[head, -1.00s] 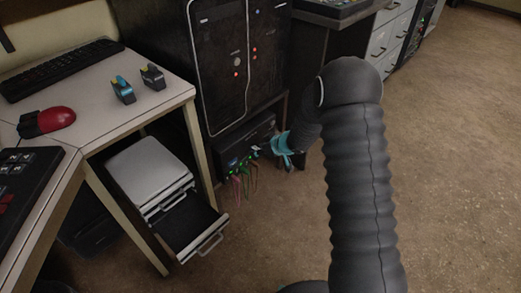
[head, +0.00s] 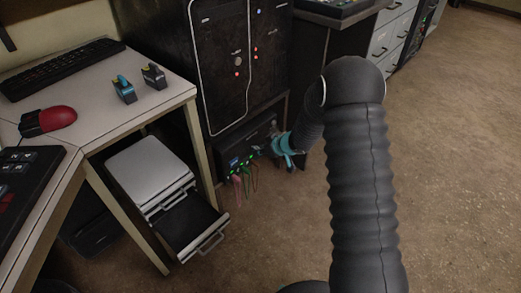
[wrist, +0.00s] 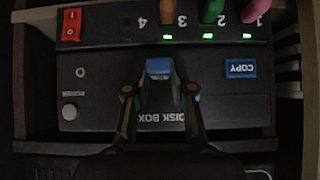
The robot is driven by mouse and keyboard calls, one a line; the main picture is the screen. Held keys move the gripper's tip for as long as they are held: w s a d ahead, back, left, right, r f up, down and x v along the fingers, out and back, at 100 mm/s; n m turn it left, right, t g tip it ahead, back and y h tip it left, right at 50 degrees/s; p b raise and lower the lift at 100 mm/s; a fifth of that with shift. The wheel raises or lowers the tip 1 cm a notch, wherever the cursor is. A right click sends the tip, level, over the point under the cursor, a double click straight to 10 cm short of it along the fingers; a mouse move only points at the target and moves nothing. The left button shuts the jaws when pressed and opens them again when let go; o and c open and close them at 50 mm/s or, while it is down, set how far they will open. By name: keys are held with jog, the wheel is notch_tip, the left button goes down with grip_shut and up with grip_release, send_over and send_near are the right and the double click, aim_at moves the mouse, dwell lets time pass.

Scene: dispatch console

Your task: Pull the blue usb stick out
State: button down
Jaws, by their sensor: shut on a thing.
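The blue usb stick (wrist: 159,66) is in the middle of the wrist view, in front of the dark disk box (wrist: 100,95). My gripper (wrist: 159,90) is shut on the stick, with one finger on each side of its dark lower part. The stick's blue end sticks out past the fingers. I cannot tell whether its far end is still in a port. In the head view my gripper (head: 266,151) is low at the front of the disk box (head: 238,147), and the stick is too small to make out.
Orange (wrist: 168,28), green (wrist: 211,10) and pink (wrist: 243,12) plugs stand in the numbered ports, with lit green lights below. A red switch (wrist: 72,24) is at the left. An open drawer (head: 190,225) juts out left of the box. The floor at right is clear.

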jog(key=shift+s+d, duration=0.6)
jog(key=shift+d, duration=0.2)
dwell(0.4)
jog(key=shift+s+d, duration=0.7)
jog(key=shift+d, duration=0.15)
jog(key=shift+s+d, duration=0.65)
jog(key=shift+d, duration=0.2)
